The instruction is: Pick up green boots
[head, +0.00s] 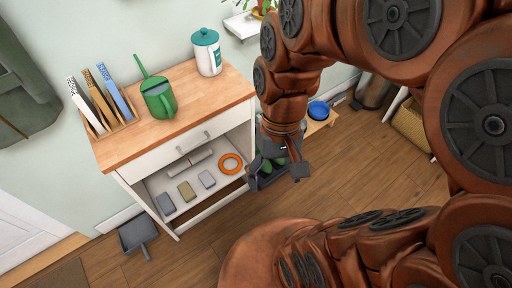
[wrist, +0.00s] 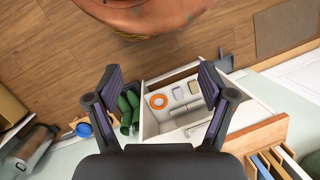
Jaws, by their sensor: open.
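The green boots (wrist: 127,110) stand on the floor beside the white cabinet, close together and partly cut off by my gripper's left finger in the wrist view. In the head view only bits of the green boots (head: 266,163) show behind my gripper. My gripper (head: 287,172) hangs at the cabinet's right side, in front of the boots. In the wrist view my gripper (wrist: 160,92) is open, with nothing between its fingers. The boots lie nearer its left finger.
The white cabinet (head: 150,162) has an open drawer or shelf with an orange ring (head: 231,163) and several small blocks. A green watering can (head: 159,98) and a canister (head: 206,52) stand on top. A blue bowl (head: 318,110) sits to the right.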

